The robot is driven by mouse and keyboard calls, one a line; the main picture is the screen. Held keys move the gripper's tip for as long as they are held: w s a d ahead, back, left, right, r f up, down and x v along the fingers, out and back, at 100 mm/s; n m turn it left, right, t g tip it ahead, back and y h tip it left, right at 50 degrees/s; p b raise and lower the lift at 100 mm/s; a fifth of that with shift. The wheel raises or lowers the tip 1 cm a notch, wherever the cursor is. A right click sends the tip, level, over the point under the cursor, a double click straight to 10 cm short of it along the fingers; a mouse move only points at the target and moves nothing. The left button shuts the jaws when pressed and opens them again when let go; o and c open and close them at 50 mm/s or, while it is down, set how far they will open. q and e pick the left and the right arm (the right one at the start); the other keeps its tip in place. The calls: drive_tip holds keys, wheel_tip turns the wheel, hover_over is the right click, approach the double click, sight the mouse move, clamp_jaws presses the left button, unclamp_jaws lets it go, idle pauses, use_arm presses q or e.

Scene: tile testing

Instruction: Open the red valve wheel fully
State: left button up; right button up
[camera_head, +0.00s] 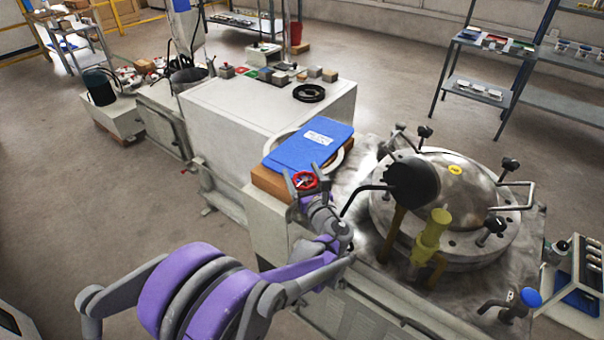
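The red valve wheel (305,181) is small and sits at the front end of the long machine, just below a blue binder. My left gripper (304,176) is at the wheel, with its grey fingers spread apart, one on each side of the red rim. I cannot tell whether the fingers touch the rim. My gripper and wrist hide the wheel's lower part and its stem. My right gripper is not in view.
The blue binder (311,144) lies on a brown block (270,184) right behind the wheel. To the right stands a round metal vessel (460,200) with clamps, a black hose end and a yellow fitting (432,230). Open floor (60,200) lies to the left.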

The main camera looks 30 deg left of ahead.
use_arm(q)
drive_tip(key=c, duration=0.4)
drive_tip(key=n+g+y, duration=0.1)
drive_tip(key=g, duration=0.1)
drive_tip(key=n+g+y, duration=0.1)
drive_tip(key=n+g, duration=0.1)
drive_tip(key=n+g+y, duration=0.1)
drive_tip(key=n+g, duration=0.1)
drive_tip(key=g, duration=0.1)
drive_tip(key=shift+s+a, duration=0.15)
drive_tip(key=shift+s, duration=0.25)
drive_tip(key=shift+s+n+g+y+b, duration=0.15)
drive_tip(key=shift+s+n+g+b, duration=0.1)
drive_tip(key=shift+n+g, duration=1.1)
drive_tip(key=shift+s+n+g+y+b, duration=0.2)
drive_tip(key=shift+n+g, duration=0.55)
drive_tip(key=shift+g, duration=1.2)
drive_tip(key=shift+s, duration=0.1)
drive_tip(key=o, duration=1.1)
drive_tip(key=shift+c, duration=0.2)
